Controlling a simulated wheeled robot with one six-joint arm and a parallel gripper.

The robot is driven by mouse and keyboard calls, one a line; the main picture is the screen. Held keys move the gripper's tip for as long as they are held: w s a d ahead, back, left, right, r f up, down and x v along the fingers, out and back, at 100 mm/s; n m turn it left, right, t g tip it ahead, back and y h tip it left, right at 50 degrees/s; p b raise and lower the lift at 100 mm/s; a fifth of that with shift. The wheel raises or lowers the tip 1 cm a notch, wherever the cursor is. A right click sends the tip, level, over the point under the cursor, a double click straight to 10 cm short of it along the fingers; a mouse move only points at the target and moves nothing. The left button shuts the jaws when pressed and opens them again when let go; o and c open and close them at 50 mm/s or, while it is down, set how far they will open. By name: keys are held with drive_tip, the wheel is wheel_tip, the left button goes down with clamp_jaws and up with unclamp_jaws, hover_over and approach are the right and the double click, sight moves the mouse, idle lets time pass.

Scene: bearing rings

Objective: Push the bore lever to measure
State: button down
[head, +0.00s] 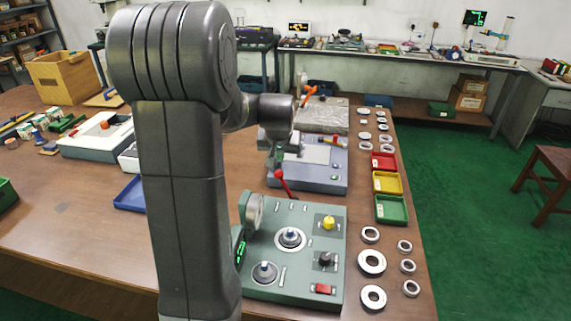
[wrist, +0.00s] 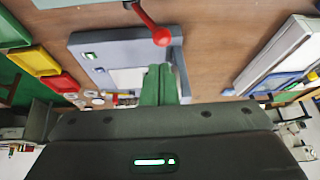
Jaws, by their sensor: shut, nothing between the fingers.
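A lever with a red ball knob and red shaft (head: 280,175) stands between the green gauge station (head: 300,265) and the grey-blue station (head: 318,175). Its red ball also shows in the wrist view (wrist: 162,37), just beyond my fingertips. My gripper (wrist: 161,72) is shut and empty, its green fingers together. A small gap seems to separate the fingertips from the ball; I cannot tell whether they touch. In the head view my arm hides most of the gripper. The green station carries two round seats, a yellow knob, a black knob and a red button.
Red, yellow and green trays (head: 390,209) line the table's right side, with several metal rings (head: 372,262) in front of them. Another station with an orange lever (head: 311,92) stands farther back. A white-topped box (head: 97,137) and a blue tray (head: 130,194) are left of my arm.

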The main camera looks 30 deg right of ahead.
drive_tip(key=shift+s+a+r, duration=0.15)
drive_tip(key=shift+a+r, duration=0.25)
drive_tip(key=shift+r, duration=0.25)
drive_tip(key=shift+s+a+r, duration=0.15)
drive_tip(key=shift+a+r, duration=0.2)
drive_tip(key=shift+r, duration=0.35)
drive_tip(key=shift+s+a+r, duration=0.15)
drive_tip(key=shift+a+r, duration=0.25)
drive_tip(key=shift+r, duration=0.25)
